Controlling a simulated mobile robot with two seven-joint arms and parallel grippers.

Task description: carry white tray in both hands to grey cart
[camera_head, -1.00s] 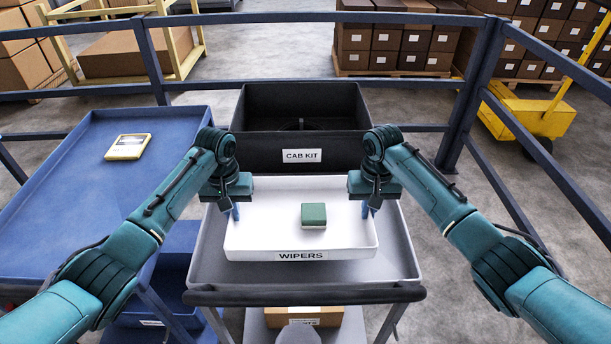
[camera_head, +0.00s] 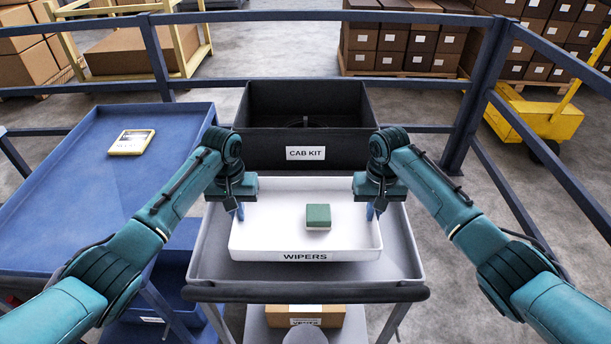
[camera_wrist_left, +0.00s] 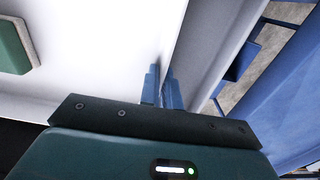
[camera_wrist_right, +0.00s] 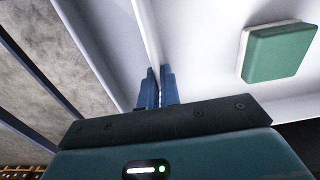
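The white tray (camera_head: 345,240), labelled WIPERS, is level over the top of the grey cart (camera_head: 400,262), inside its rim. I cannot tell for sure that its underside touches the cart. A green block with a pale base (camera_head: 318,216) lies in the tray, right of the middle. My left gripper (camera_head: 239,212) has its blue fingers on both sides of the tray's left wall, close together on it in the left wrist view (camera_wrist_left: 161,88). My right gripper (camera_head: 371,212) grips the right wall the same way, as the right wrist view (camera_wrist_right: 157,88) shows.
A black CAB KIT bin (camera_head: 305,140) stands behind the tray. A blue table (camera_head: 75,215) with a yellow-edged item (camera_head: 132,142) is at left. A cardboard box (camera_head: 305,315) sits on the cart's lower shelf. Blue rails (camera_head: 420,88) run behind; a yellow truck (camera_head: 540,118) stands right.

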